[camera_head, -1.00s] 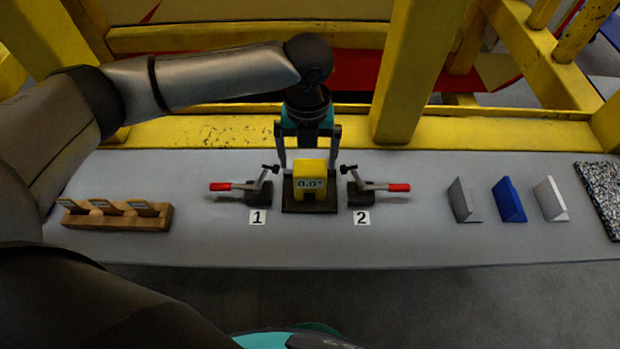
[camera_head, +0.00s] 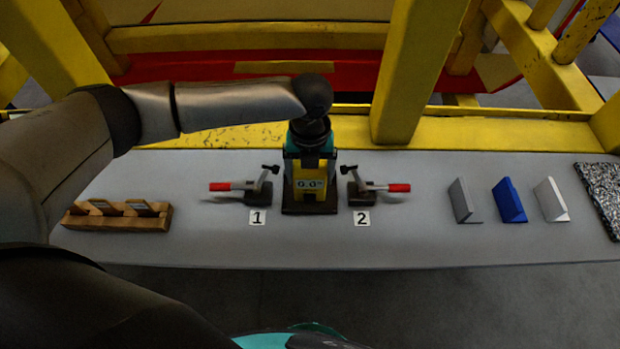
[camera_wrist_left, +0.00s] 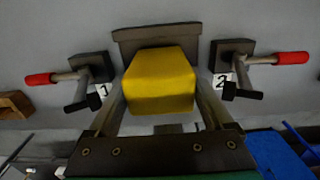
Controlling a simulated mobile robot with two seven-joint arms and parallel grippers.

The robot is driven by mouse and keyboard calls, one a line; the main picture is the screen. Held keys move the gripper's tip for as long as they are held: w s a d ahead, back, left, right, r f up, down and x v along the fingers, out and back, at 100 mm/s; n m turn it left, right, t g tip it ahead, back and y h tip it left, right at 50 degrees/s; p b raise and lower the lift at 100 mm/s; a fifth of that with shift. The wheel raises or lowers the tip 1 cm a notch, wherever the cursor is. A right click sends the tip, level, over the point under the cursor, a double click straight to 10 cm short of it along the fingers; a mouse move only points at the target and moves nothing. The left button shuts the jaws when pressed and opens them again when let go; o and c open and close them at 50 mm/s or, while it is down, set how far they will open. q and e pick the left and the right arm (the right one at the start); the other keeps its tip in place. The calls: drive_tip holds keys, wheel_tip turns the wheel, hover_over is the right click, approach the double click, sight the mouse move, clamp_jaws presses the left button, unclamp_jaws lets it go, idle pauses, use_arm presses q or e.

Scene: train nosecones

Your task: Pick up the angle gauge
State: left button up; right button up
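The angle gauge (camera_head: 311,189) is a yellow block with a display reading about 0.0°. It sits upright on a dark stand (camera_head: 298,211) between two clamps, marked 1 and 2. In the left wrist view, the gauge (camera_wrist_left: 160,82) is centred between the fingers. My left gripper (camera_head: 311,172) points down over the gauge from above, its fingers close against the gauge's left and right sides. It looks shut on the gauge, which still rests at the stand. The fingertips are partly hidden. My right gripper is out of view.
Red-handled clamps stand close by, left (camera_head: 255,188) and right (camera_head: 362,188). A wooden holder (camera_head: 118,220) is at the left. Grey (camera_head: 464,202), blue (camera_head: 508,200) and white (camera_head: 550,200) angled blocks stand right, beside a speckled slab (camera_head: 602,195). A yellow post (camera_head: 415,75) rises behind.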

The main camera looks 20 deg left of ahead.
use_arm(q)
drive_tip(key=c, duration=1.3)
drive_tip(key=shift+o, duration=0.2)
drive_tip(key=shift+r, duration=0.1)
drive_tip(key=shift+r, duration=0.1)
